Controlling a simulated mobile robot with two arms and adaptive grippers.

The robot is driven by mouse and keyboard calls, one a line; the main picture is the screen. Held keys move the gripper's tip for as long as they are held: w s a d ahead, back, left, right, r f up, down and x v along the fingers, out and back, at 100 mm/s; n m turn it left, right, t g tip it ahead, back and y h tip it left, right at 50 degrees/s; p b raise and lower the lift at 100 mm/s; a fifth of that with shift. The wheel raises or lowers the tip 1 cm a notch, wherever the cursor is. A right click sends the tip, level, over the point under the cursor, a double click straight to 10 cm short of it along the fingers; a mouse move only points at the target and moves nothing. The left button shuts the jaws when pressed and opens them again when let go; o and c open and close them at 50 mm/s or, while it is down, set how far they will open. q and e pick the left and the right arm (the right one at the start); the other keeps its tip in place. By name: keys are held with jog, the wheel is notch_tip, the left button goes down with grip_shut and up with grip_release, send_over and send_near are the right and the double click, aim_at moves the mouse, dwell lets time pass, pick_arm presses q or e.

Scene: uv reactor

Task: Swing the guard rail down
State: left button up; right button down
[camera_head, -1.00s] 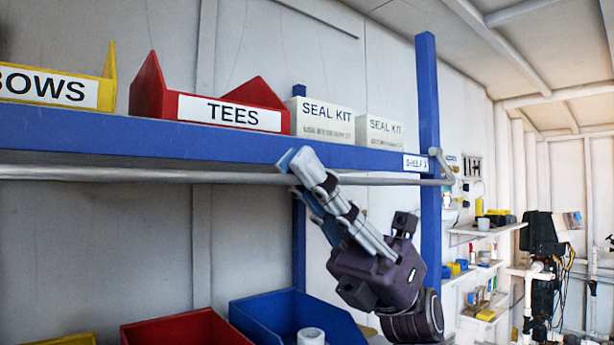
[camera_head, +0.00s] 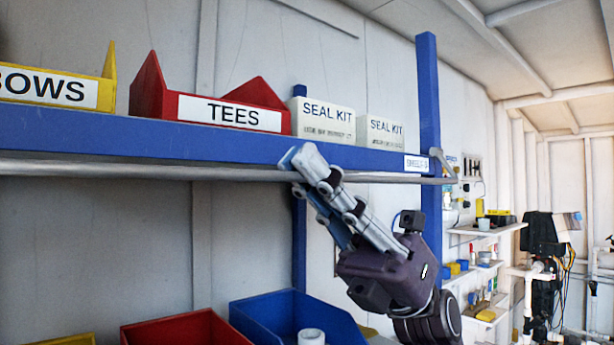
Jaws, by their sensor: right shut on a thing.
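The guard rail (camera_head: 150,170) is a long grey bar running along the front of the blue shelf (camera_head: 200,143), just below its front edge. At its right end it bends up to a pivot by the blue upright (camera_head: 429,110). My right gripper (camera_head: 306,172) comes up from the lower right and is shut on the rail, its fingers around the bar below the seal kit boxes. The fingers cover a short piece of the rail. My left gripper is not in view.
A red TEES bin (camera_head: 207,100), a yellow bin (camera_head: 108,80) and two white seal kit boxes (camera_head: 322,119) stand on the shelf. Below are a blue bin (camera_head: 270,310) and a red bin (camera_head: 185,328). Small wall shelves (camera_head: 487,229) stand at the right.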

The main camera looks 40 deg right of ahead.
notch_tip(320, 180, up, 7)
jog(key=s+m+t+h+b, duration=0.2)
jog(key=m+t+h+b, duration=0.2)
jog(key=m+t+h, duration=0.7)
jog(key=shift+s+m+t, duration=0.2)
jog(key=shift+m+t, duration=0.6)
jog(key=shift+m, duration=4.3)
jog(key=shift+d, duration=0.1)
